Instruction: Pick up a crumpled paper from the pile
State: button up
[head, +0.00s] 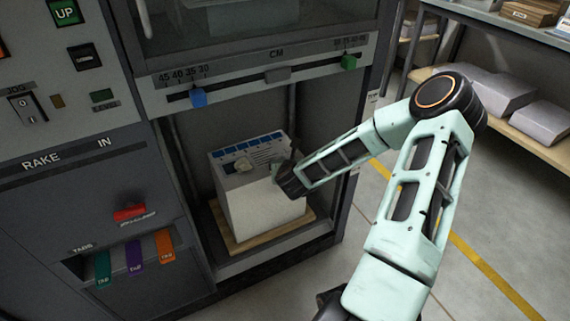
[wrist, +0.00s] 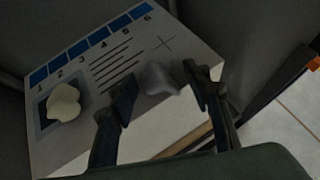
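A tall white paper pile (head: 262,208) stands in the machine's lower bay, its printed top (wrist: 105,50) showing blue squares numbered 1 to 6, lines and a cross. A pale crumpled paper (wrist: 63,103) lies on a dark printed square at the top's left; it also shows in the head view (head: 244,166). A greyer crumpled paper (wrist: 160,79) lies near the top's front right edge. My gripper (wrist: 160,82) is open over that edge, one finger on each side of the grey paper. Whether either finger touches it is unclear. In the head view my gripper (head: 286,177) partly hides this spot.
The pile rests on a wooden board (head: 232,244) inside the bay, with dark walls close around it. A ruler bar with a blue slider (head: 198,97) and a green slider (head: 348,62) crosses above. Shelves with wrapped stacks (head: 540,122) stand at right. The floor between is clear.

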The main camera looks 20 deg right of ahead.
jog(key=shift+o, duration=0.7)
jog(key=v, duration=1.2)
